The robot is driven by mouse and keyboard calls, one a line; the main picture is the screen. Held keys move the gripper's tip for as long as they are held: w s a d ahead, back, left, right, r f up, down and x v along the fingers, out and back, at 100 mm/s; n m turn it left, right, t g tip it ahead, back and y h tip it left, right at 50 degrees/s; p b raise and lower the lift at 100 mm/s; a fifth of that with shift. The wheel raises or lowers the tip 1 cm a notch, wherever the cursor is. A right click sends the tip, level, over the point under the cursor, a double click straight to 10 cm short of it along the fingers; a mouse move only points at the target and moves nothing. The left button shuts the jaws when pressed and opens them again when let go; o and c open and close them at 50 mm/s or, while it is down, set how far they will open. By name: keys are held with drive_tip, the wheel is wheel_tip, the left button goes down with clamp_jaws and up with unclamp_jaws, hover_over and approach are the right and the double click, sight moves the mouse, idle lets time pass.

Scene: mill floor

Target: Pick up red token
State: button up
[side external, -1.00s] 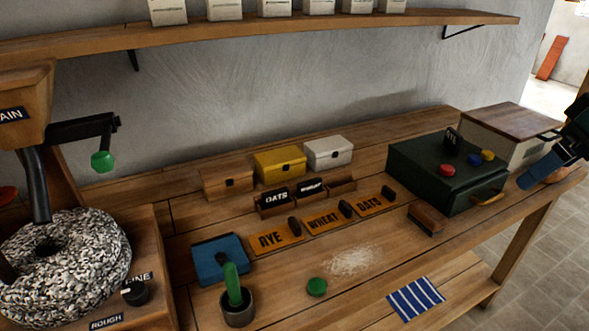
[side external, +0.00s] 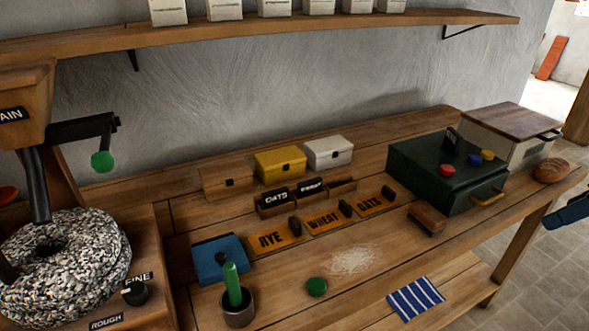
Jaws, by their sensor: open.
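The red token (side external: 447,170) is a small round disc lying on top of the dark green box (side external: 415,170) at the right of the bench. My gripper (side external: 566,214) shows only as a blue and dark part at the right edge, off the bench's right end. It is open and well apart from the red token. Most of it is outside the picture.
A bread loaf (side external: 551,170) and a wood-topped box (side external: 512,118) stand right of and behind the green box. A wooden block (side external: 427,219) lies before it. Labelled plates, a green disc (side external: 316,287) and a striped cloth (side external: 415,298) lie further left and in front.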

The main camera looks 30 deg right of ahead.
drive_tip(key=w+r+n+g+y, duration=0.1)
drive_tip(key=w+r+n, duration=0.3)
drive_tip(key=w, duration=0.6)
drive_tip(key=n+g+y, duration=0.3)
drive_tip(key=n, duration=0.8)
hover_over(447, 170)
drive_tip(key=d, duration=0.5)
wheel_tip(447, 170, down, 13)
drive_tip(key=shift+s+a, duration=0.1)
drive_tip(key=shift+s, duration=0.05)
drive_tip(key=shift+a+f, duration=0.1)
drive_tip(key=shift+f, duration=0.05)
drive_tip(key=shift+x, duration=1.1)
